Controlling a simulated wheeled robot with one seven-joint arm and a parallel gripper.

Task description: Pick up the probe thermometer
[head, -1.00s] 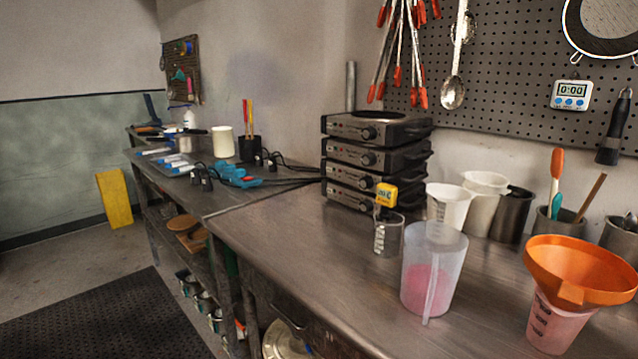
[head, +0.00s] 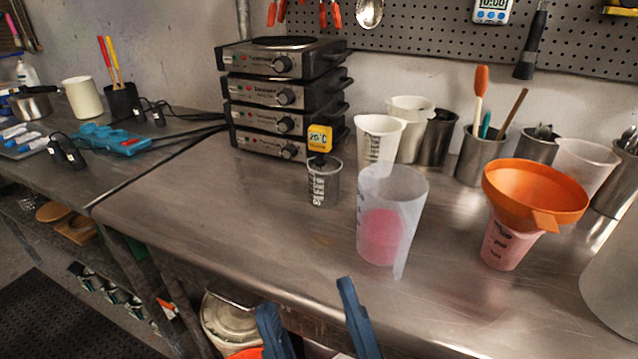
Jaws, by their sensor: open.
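The probe thermometer (head: 320,138) has a yellow display head reading about 20 °C. It stands head up in a small clear graduated beaker (head: 324,187) on the steel bench, in front of the stacked hot plates. Its probe is mostly hidden inside the beaker. My gripper (head: 308,312) shows at the bottom of the head view as two blue fingers spread apart. It is open and empty, near the bench's front edge, well short of the beaker and not touching anything.
A translucent jug with pink liquid (head: 388,222) stands right of the beaker. An orange funnel (head: 535,192) sits in a pink-filled measuring cup further right. The hot plates (head: 282,100) stand behind. The bench top (head: 220,205) left of the beaker is clear.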

